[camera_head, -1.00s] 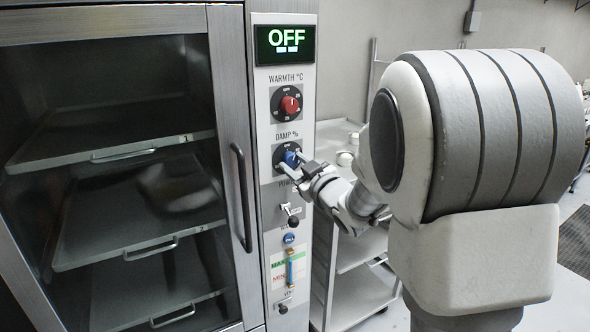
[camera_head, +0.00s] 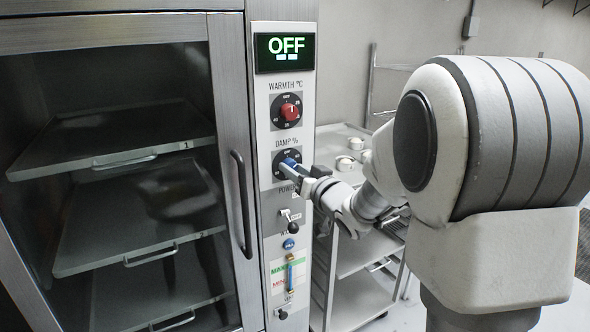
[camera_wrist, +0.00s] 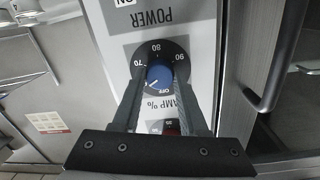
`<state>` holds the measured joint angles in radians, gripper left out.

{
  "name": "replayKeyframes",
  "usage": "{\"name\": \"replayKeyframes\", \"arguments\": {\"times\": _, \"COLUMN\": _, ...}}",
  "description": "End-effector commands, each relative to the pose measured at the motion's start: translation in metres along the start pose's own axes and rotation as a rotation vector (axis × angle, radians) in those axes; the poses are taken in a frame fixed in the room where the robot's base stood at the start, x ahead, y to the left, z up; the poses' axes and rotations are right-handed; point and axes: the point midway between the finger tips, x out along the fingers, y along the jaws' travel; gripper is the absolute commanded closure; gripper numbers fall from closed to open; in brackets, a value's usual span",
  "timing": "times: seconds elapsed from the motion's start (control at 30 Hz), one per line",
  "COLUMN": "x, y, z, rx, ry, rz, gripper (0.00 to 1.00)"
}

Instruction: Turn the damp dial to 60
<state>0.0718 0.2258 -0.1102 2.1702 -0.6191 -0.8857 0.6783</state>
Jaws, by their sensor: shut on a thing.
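The damp dial (camera_head: 289,154) is a blue knob on a black disc, second down on the oven's control panel, below the red warmth dial (camera_head: 290,111). In the wrist view the blue knob (camera_wrist: 159,75) sits between the two fingers of my gripper (camera_wrist: 160,82), which are shut on its sides. That view is upside down: 70, 80 and 90 show around the top and OFF at the bottom. The knob's white mark points to the lower left, between OFF and 70. The left finger covers the scale there, so I cannot read the number.
The display (camera_head: 285,52) reads OFF. A power switch (camera_head: 291,222) sits just below the dial. The glass door's handle (camera_head: 242,203) stands out to the left. A trolley (camera_head: 345,270) stands close on the right, behind my arm.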

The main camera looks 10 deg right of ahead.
Motion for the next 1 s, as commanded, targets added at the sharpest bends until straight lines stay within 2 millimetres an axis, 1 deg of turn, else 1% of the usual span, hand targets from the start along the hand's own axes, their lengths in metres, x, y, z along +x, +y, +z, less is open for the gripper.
{"name": "replayKeyframes", "arguments": {"times": 0.47, "x": -0.0001, "y": 0.0002, "z": 0.0004, "rx": 0.012, "ry": -0.001, "rz": 0.0, "gripper": 1.0}}
{"name": "replayKeyframes", "arguments": {"times": 0.5, "x": -0.0001, "y": 0.0002, "z": 0.0004, "rx": 0.012, "ry": -0.001, "rz": 0.0, "gripper": 0.5}}
{"name": "replayKeyframes", "arguments": {"times": 0.63, "x": -0.0001, "y": 0.0001, "z": 0.0003, "rx": 0.012, "ry": -0.001, "rz": 0.0, "gripper": 0.27}}
{"name": "replayKeyframes", "arguments": {"times": 0.9, "x": -0.0003, "y": 0.0001, "z": 0.0002, "rx": 0.011, "ry": -0.001, "rz": 0.0, "gripper": 0.27}}
{"name": "replayKeyframes", "arguments": {"times": 1.0, "x": -0.0043, "y": 0.0003, "z": 0.0001, "rx": 0.011, "ry": -0.001, "rz": 0.0, "gripper": 0.27}}
